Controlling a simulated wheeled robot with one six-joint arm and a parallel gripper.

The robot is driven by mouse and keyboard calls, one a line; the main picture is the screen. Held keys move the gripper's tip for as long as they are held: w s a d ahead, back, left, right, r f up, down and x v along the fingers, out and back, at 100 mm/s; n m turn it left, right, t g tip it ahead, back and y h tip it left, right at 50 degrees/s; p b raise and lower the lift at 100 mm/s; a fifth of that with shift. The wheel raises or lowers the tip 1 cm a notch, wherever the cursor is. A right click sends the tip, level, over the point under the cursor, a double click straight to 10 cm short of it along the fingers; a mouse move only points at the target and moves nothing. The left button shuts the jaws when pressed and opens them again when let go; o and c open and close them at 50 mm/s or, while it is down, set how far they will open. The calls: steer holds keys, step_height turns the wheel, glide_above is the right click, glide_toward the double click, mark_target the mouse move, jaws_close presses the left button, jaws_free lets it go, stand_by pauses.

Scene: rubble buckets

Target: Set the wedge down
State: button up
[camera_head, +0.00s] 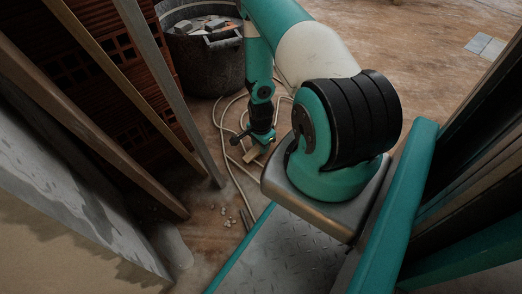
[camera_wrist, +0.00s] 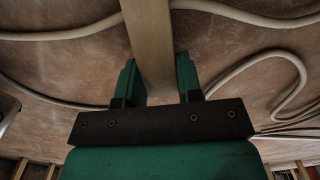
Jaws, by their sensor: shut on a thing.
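The wedge (camera_wrist: 150,40) is a pale wooden piece. In the wrist view it runs from the top edge down between the two green fingers of my gripper (camera_wrist: 156,68), which are shut on it. In the head view my gripper (camera_head: 256,141) hangs low over the floor, and the wedge (camera_head: 252,154) shows as a small light-brown piece at its tip. I cannot tell whether the wedge touches the floor.
A dark bucket (camera_head: 208,64) with rubble stands behind my gripper. A pale hose (camera_head: 228,160) loops over the brown floor around it. Planks (camera_head: 165,75) lean on the left by red hollow bricks (camera_head: 75,70). Small rubble bits (camera_head: 228,220) lie nearer.

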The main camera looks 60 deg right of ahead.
steer(key=shift+f, duration=0.6)
steer(key=shift+f, duration=0.15)
steer(key=o, duration=0.9)
step_height(320, 180, up, 12)
steer(key=p, duration=0.8)
steer(key=shift+r, duration=0.2)
